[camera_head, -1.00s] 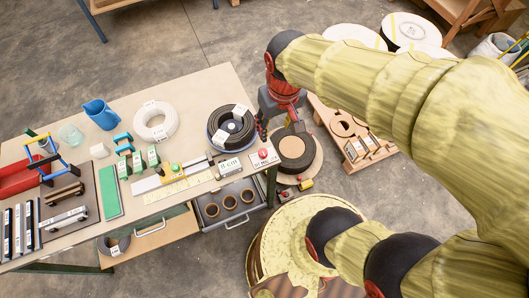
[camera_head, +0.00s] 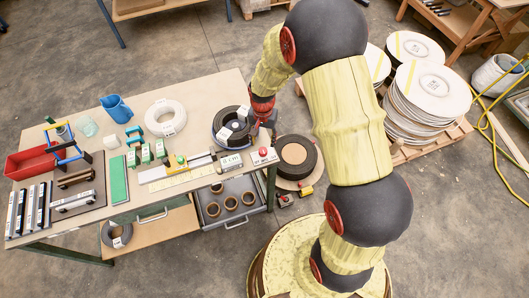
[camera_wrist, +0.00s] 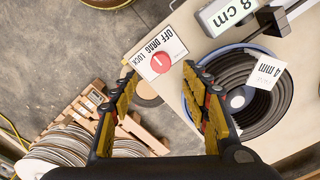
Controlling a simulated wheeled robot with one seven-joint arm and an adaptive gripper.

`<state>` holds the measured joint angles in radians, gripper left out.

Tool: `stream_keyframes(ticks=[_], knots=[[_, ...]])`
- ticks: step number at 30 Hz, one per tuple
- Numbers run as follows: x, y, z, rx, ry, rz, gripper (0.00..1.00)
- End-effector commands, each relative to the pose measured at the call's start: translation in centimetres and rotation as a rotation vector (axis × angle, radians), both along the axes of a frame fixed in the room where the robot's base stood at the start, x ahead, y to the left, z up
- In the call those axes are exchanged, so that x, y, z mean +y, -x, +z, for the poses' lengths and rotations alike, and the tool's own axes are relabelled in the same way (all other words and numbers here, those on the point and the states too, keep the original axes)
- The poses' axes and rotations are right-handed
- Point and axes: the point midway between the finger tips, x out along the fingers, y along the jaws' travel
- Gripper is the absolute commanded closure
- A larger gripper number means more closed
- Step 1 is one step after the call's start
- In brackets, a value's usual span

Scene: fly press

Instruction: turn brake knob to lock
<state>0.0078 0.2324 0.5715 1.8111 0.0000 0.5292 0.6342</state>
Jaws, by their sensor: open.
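The brake knob (camera_wrist: 161,63) is a round red knob on a white plate (camera_wrist: 172,42) printed OFF, DRAG and LOCK in the wrist view. It also shows in the head view (camera_head: 264,152) at the table's right end. A light mark on the knob is too small to read surely. My gripper (camera_wrist: 158,80) is open and empty, its yellow-padded fingers spread either side of the knob's line in the wrist view. The fingertips appear apart from the knob. In the head view my gripper (camera_head: 262,118) is above the table's right edge, partly hidden.
A black coil (camera_wrist: 250,90) labelled 4 mm lies on a blue-rimmed reel beside my right finger. An 8 cm display (camera_wrist: 228,12) stands near the knob. A dark coil (camera_head: 296,155) sits off the table's right end. A pallet of white reels (camera_head: 425,95) stands at right.

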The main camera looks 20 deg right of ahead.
Motion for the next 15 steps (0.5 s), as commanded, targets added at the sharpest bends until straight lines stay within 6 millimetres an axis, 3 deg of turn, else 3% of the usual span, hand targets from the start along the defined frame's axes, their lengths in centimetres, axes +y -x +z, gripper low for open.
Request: stream_keyframes(ticks=[5,15], knots=[[0.0,0.0,-1.0,-0.001,0.000,-0.034,0.54],[0.0,0.0,-6.0,-0.001,0.001,-0.031,0.54]])
